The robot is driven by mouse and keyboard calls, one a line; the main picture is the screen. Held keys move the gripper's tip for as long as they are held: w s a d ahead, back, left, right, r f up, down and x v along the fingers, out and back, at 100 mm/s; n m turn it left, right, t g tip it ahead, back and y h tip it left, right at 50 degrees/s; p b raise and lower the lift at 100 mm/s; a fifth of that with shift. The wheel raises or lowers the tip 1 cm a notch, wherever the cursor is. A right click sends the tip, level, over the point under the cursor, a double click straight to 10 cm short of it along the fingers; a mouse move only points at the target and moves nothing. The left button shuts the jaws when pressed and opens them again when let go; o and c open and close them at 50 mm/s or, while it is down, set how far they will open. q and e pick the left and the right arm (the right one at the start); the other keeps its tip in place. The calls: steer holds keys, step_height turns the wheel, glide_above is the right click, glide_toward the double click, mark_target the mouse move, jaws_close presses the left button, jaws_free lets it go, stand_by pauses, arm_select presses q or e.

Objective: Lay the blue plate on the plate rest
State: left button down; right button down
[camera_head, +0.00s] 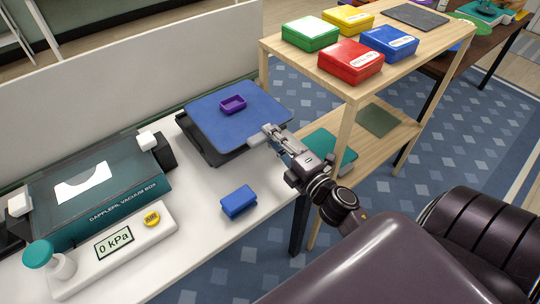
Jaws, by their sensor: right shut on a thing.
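The blue plate (235,122) is a flat square with rounded corners, at the back right of the white table. A small purple open tray (233,104) sits on top of it. A black base (199,143), which looks like the plate rest, shows under the plate's left and front edges; the plate covers the remainder. I cannot tell whether the plate touches it or is held just above. My right gripper (268,139) is shut on the plate's right front edge. My left gripper is not in view.
A blue block (239,201) lies on the table in front of the plate. A vacuum box (110,187) and a pressure gauge panel (120,247) fill the left. A wooden shelf (352,95) with coloured boxes stands close at the right.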

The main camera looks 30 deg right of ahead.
step_height(320, 180, down, 6)
steer(key=shift+f+b, duration=0.2)
steer(key=shift+b, duration=0.6)
steer(key=shift+f, duration=0.15)
steer(key=c, duration=1.9)
jaws_free()
steer(key=shift+r, duration=0.2)
